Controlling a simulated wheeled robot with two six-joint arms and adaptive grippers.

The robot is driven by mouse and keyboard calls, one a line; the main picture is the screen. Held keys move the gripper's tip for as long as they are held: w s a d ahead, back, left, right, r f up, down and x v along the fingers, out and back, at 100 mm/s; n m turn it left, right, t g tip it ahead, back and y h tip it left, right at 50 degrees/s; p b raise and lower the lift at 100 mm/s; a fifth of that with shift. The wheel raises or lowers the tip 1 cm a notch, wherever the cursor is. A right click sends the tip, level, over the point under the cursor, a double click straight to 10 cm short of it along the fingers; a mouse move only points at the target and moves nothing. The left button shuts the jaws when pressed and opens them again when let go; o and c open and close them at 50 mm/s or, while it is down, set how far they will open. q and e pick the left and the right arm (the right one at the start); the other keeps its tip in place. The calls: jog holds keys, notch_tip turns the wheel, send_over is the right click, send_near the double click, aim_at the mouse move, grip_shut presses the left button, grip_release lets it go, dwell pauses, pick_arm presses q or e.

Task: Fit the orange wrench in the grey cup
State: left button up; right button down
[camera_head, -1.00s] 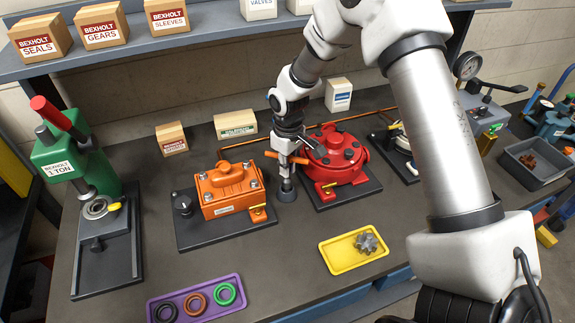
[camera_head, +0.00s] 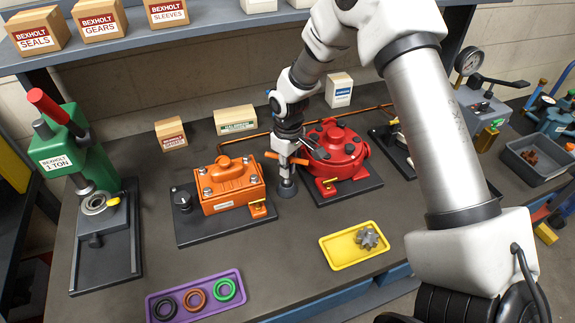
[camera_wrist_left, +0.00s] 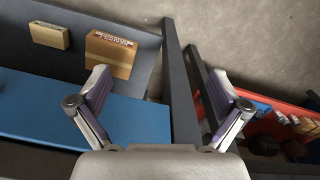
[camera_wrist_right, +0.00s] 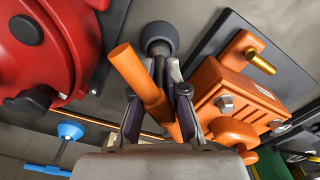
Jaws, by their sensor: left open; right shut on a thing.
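The orange wrench (camera_head: 273,155) has a crossbar handle, and my right gripper (camera_head: 289,163) is shut on it. In the right wrist view the orange bar (camera_wrist_right: 138,75) slants across my right fingers (camera_wrist_right: 160,85). The grey cup (camera_head: 286,189) stands on the bench directly below the gripper, between the orange and red housings. In the right wrist view its dark round shape (camera_wrist_right: 158,38) lies just beyond the fingertips. The wrench's lower end is hidden, so I cannot tell how deep it sits in the cup. My left gripper (camera_wrist_left: 160,95) is open and empty, away from the bench top.
The orange housing (camera_head: 228,186) is close on the left of the cup, the red housing (camera_head: 335,150) close on the right. A yellow tray (camera_head: 335,256) with a grey gear and a purple tray (camera_head: 170,297) with rings lie in front. A green press (camera_head: 80,150) stands at left.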

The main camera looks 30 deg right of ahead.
jog(key=shift+f+b, duration=0.3)
jog(key=shift+f, duration=0.5)
jog(key=c, duration=1.1)
grip_release()
jog(key=shift+c, duration=0.2)
notch_tip(320, 180, up, 6)
jog(key=p, duration=0.5)
jog(key=shift+p, duration=0.35)
notch_tip(320, 180, up, 12)
